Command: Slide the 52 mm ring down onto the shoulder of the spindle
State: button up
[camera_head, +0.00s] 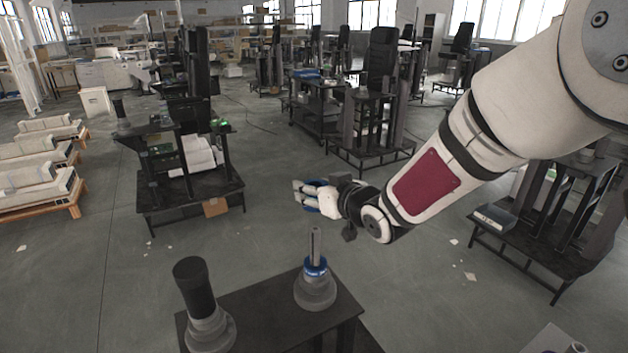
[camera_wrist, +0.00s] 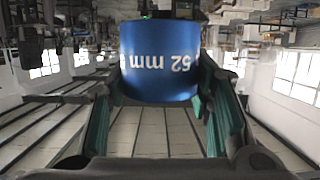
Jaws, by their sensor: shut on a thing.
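A blue ring (camera_wrist: 160,85) marked "52 mm" fills the upper middle of the wrist view, its lettering upside down. My gripper (camera_wrist: 160,100) is shut on it, with a green-lined finger on each side. In the head view my gripper (camera_head: 313,198) points left, and only bits of blue show between its fingers. The spindle (camera_head: 316,293) stands upright below it on a dark bench, with a grey stepped base and a thin bare shaft. A blue band (camera_head: 316,266) sits around the foot of this shaft. My gripper is above the shaft top, clearly apart from it.
Black workstations (camera_head: 190,190) stand farther back. Pale beams on wooden pallets (camera_head: 40,190) lie at left. Open floor surrounds the bench.

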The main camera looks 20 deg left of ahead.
jog(key=shift+f+b, duration=0.55)
jog(key=shift+f, duration=2.25)
